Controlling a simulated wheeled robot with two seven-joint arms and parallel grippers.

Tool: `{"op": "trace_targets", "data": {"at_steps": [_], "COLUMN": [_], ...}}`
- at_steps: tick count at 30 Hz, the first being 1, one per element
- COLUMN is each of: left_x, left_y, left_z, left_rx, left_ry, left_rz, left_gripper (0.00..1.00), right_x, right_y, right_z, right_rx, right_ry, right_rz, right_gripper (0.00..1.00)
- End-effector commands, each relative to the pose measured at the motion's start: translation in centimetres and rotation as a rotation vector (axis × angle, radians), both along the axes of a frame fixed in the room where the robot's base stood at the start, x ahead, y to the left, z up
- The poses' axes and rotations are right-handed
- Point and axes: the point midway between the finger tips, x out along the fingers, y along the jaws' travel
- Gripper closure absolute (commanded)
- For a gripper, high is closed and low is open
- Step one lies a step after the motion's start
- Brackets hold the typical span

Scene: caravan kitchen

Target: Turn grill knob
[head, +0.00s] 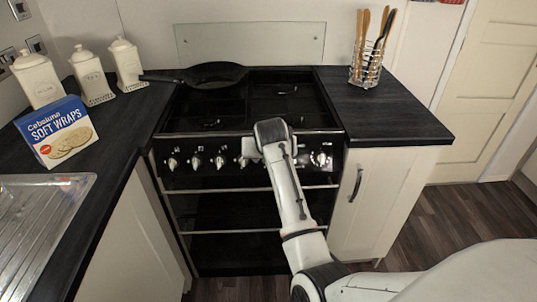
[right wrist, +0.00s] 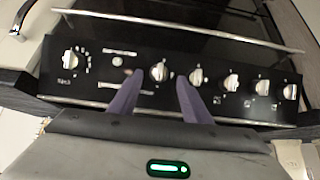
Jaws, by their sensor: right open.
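A row of silver knobs (head: 196,162) runs along the black front panel of the cooker (head: 210,178). My right gripper (right wrist: 158,76) is open in front of the panel. In the right wrist view, which shows the panel upside down, its two purple fingertips stand on either side of one knob (right wrist: 159,71). I cannot tell whether they touch it. My right arm hides this knob in the head view. Another knob (right wrist: 197,76) is just right of the fingers there. The knob labels are too small to read, so I cannot tell which is the grill knob. My left gripper is out of view.
A rail (head: 255,187) crosses the cooker below the knobs. A dark pan (head: 215,74) sits on the hob. A utensil holder (head: 366,71) stands on the right worktop. Canisters (head: 92,77) and a Soft Wraps box (head: 57,132) stand on the left one. A cabinet handle (head: 356,184) juts out at right.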

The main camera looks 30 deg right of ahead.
Motion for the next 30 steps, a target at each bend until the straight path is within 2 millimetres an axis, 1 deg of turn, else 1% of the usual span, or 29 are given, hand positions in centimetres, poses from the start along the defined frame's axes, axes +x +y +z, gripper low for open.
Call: {"op": "trace_targets", "data": {"at_steps": [3, 6, 10, 16, 28, 30], "left_x": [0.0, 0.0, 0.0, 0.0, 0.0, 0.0], "left_y": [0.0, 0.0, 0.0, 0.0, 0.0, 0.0], "left_z": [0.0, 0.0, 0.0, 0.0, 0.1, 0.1], "left_rx": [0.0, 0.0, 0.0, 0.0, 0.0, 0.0], "left_ry": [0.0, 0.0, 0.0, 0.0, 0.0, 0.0], "left_rz": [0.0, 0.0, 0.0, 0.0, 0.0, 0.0], "left_gripper": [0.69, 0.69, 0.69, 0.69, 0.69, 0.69], "right_x": [-1.2, -2.2, -2.9, -3.2, -3.2, -3.3], "right_y": [0.8, 1.3, 1.7, 1.9, 1.9, 1.9], "right_z": [1.9, 3.1, 4.1, 4.5, 4.5, 4.2], "right_rx": [0.0, 0.0, 0.001, 0.0, 0.0, -0.004], "right_ry": [-0.004, -0.001, 0.0, 0.002, 0.002, 0.002], "right_rz": [-0.001, -0.001, -0.001, -0.001, -0.001, 0.004], "right_gripper": [0.56, 0.56, 0.56, 0.56, 0.56, 0.56]}}
